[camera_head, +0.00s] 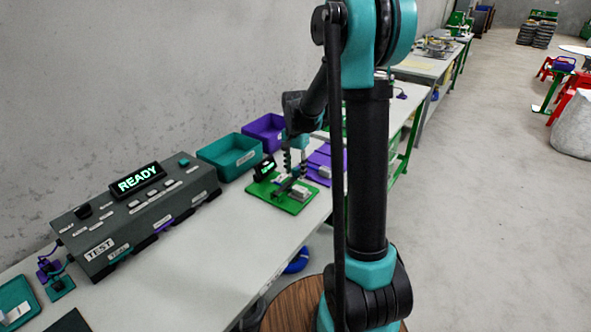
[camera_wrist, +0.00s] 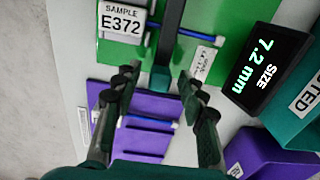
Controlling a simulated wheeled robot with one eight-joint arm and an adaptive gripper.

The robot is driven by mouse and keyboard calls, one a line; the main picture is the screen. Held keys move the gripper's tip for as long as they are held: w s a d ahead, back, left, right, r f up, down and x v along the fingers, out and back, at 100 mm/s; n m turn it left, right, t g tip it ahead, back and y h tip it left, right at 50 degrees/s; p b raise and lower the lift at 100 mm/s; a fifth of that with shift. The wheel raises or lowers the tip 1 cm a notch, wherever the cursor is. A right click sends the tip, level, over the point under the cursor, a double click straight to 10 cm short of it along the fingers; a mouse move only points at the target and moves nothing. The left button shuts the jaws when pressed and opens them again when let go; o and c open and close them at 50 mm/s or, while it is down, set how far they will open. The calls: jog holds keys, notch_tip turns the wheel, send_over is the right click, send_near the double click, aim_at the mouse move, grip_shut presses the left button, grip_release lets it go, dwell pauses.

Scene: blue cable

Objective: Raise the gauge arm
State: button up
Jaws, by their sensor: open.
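The gauge is a green board (camera_head: 292,205) (camera_wrist: 226,55) with a black display (camera_wrist: 264,69) reading SIZE 7.2 mm. Its gauge arm is a dark bar (camera_wrist: 174,30) with a teal end (camera_wrist: 160,79) in the wrist view. A blue cable (camera_wrist: 194,35) runs across the board at the arm, partly hidden by it. A white block (camera_wrist: 122,18) labelled SAMPLE E372 sits left of the arm. My gripper (camera_head: 295,165) (camera_wrist: 157,82) is open, and the arm's teal end appears between its fingertips. I cannot tell whether they touch it.
A purple board (camera_wrist: 135,145) with a blue cable piece lies beside the gauge. Teal (camera_head: 230,155) and purple (camera_head: 262,127) bins stand behind on the white bench (camera_head: 220,265). A grey test box (camera_head: 135,215) showing READY stands left. A teal bin (camera_wrist: 300,125) is close right of the display.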

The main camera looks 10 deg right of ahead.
grip_shut()
